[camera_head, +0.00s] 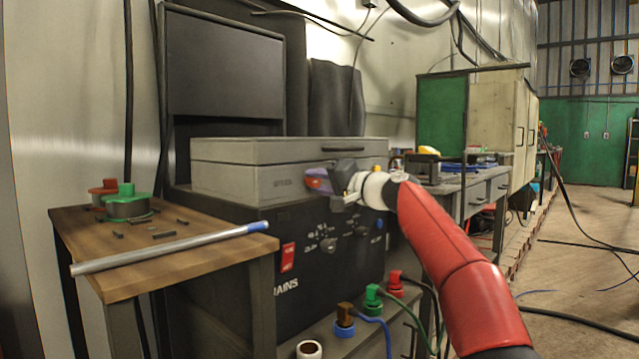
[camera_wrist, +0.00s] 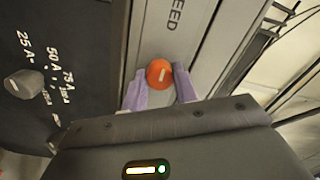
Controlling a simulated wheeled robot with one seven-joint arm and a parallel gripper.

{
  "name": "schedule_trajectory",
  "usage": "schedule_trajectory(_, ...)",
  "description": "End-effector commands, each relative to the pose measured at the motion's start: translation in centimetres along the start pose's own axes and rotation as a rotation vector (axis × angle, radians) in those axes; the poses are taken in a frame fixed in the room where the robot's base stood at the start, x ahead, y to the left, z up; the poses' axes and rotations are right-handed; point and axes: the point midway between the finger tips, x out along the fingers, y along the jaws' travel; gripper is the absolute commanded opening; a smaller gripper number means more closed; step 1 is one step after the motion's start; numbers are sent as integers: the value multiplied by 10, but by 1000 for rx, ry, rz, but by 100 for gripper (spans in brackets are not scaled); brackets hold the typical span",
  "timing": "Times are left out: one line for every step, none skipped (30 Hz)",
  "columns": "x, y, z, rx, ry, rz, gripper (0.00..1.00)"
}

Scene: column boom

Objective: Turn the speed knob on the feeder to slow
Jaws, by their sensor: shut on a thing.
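The speed knob (camera_wrist: 159,73) is a round orange knob with a short white mark, on a grey panel in the wrist view. The letters "EED" are printed beyond it. The white mark leans slightly right of straight up in that view. My gripper (camera_wrist: 160,91) has its two purple fingers on either side of the knob, shut on it. In the head view my gripper (camera_head: 320,181) is at the right part of the front of the grey feeder case (camera_head: 232,177). The knob is mostly hidden there. I see no slow marking.
A black power unit (camera_head: 300,275) with several knobs stands under the feeder. A wooden table (camera_head: 190,246) with a metal tube (camera_head: 165,249) and a spool (camera_head: 128,205) is at left. Colored plugs and cables (camera_head: 372,297) are below. Open floor lies at right.

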Motion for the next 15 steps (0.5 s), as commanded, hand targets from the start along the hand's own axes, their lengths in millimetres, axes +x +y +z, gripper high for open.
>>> schedule_trajectory(1,2,1,0,-5,3,6)
schedule_trajectory(1,2,1,0,-5,3,6)
schedule_trajectory(1,2,1,0,-5,3,33)
schedule_trajectory(1,2,1,0,-5,3,36)
schedule_trajectory(0,2,1,0,-4,3,40)
schedule_trajectory(0,2,1,1,-4,3,46)
schedule_trajectory(0,2,1,1,-3,2,50)
schedule_trajectory(0,2,1,1,-3,2,50)
schedule_trajectory(0,1,1,1,-3,2,50)
schedule_trajectory(0,1,1,1,-2,2,50)
schedule_trajectory(0,1,1,1,-2,2,50)
schedule_trajectory(0,1,1,1,-2,1,50)
schedule_trajectory(0,1,1,1,-2,1,50)
schedule_trajectory(0,1,0,1,-2,1,50)
schedule_trajectory(0,1,0,1,-1,1,50)
